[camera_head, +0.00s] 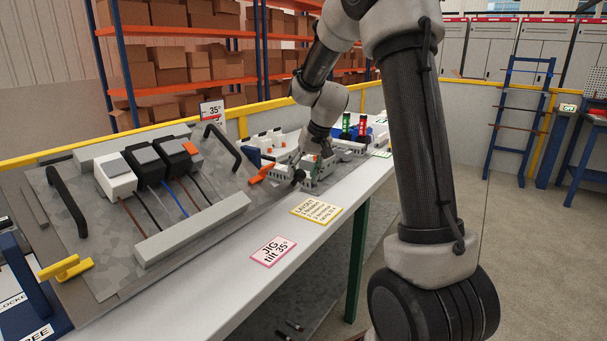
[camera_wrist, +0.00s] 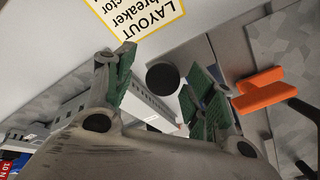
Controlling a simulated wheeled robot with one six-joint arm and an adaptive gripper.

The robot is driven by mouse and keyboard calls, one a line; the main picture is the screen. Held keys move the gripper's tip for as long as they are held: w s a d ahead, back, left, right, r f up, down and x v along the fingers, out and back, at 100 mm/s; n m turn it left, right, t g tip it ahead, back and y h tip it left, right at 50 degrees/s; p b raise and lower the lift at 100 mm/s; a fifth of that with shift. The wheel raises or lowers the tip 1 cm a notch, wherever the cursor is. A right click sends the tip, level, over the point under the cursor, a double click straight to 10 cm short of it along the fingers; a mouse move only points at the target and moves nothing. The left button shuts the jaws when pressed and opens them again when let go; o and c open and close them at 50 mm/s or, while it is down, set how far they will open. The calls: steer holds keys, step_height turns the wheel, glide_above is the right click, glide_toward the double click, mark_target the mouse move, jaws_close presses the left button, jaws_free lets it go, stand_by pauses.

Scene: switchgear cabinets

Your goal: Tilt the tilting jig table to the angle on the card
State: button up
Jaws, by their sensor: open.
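The jig table is a grey mottled plate (camera_head: 93,243) with black bar handles, at the left in the head view. It looks inclined; its exact angle cannot be read. A pink-edged card (camera_head: 272,252) on the bench reads "JIG tilt 35°". A small sign (camera_head: 212,111) behind the plate also reads 35°. My gripper (camera_head: 312,178) is right of the plate, near an orange lever (camera_head: 261,174). In the wrist view my gripper (camera_wrist: 160,82) is open, with a round black knob (camera_wrist: 163,78) between its green-padded fingers. Contact cannot be told. The orange lever (camera_wrist: 260,89) lies to the right, outside the fingers.
Three breaker-like devices (camera_head: 150,164) with wires sit on the plate above a grey bar (camera_head: 192,230). A yellow handle (camera_head: 66,268) is at the front left. A yellow-edged layout card (camera_head: 315,209) lies near my gripper. Green and red cylinders (camera_head: 362,127) stand behind.

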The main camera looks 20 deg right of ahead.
steer(key=v, duration=1.1)
steer(key=shift+d+r, duration=0.15)
steer(key=shift+s, duration=0.1)
steer(key=s+a+n+h, duration=0.2)
steer(key=s+a+n, duration=0.1)
steer(key=s, duration=2.7)
steer(key=shift+s+f+t, duration=0.25)
steer(key=shift+s+t, duration=0.05)
steer(key=shift+t, duration=0.1)
